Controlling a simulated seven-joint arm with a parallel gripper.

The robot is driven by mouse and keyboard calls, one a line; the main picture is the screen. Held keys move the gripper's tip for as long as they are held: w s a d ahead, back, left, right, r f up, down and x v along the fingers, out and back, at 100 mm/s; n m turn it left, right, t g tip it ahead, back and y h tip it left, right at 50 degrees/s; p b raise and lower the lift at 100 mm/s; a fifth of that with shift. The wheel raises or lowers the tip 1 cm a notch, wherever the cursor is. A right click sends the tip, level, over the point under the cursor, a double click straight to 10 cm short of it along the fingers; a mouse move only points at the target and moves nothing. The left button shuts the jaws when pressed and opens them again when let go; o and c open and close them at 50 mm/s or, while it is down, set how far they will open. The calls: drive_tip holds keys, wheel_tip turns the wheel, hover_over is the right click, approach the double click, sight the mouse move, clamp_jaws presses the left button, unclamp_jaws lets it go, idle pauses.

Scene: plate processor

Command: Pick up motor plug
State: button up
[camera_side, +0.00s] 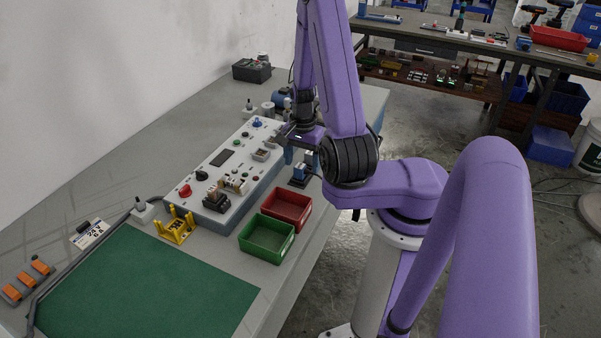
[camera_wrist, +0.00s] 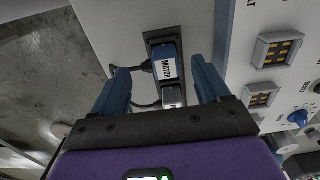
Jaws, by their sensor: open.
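The motor plug (camera_wrist: 166,66) is a blue block with a white label reading "Motor". In the wrist view it sits upper centre on a dark holder (camera_wrist: 155,36), with a black cable at its left. In the side view the plug (camera_side: 300,170) stands on a small dark base beside the control panel. My gripper (camera_wrist: 160,75) is open, with one blue finger on each side of the plug in the wrist view. The fingers look apart from the plug, and I cannot tell their height above it. In the side view my arm partly hides the gripper (camera_side: 300,155).
The control panel (camera_side: 222,172) with knobs and sockets is left of the plug. A red bin (camera_side: 287,207) and a green bin (camera_side: 267,238) stand nearer the camera. A yellow stand (camera_side: 176,226) is by the panel's near end. The green mat (camera_side: 140,290) is clear.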

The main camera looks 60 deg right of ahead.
sight(302, 174)
drive_tip(key=shift+f, duration=1.3)
drive_tip(key=c, duration=1.2)
drive_tip(key=shift+o, duration=0.2)
drive_tip(key=shift+r, duration=0.1)
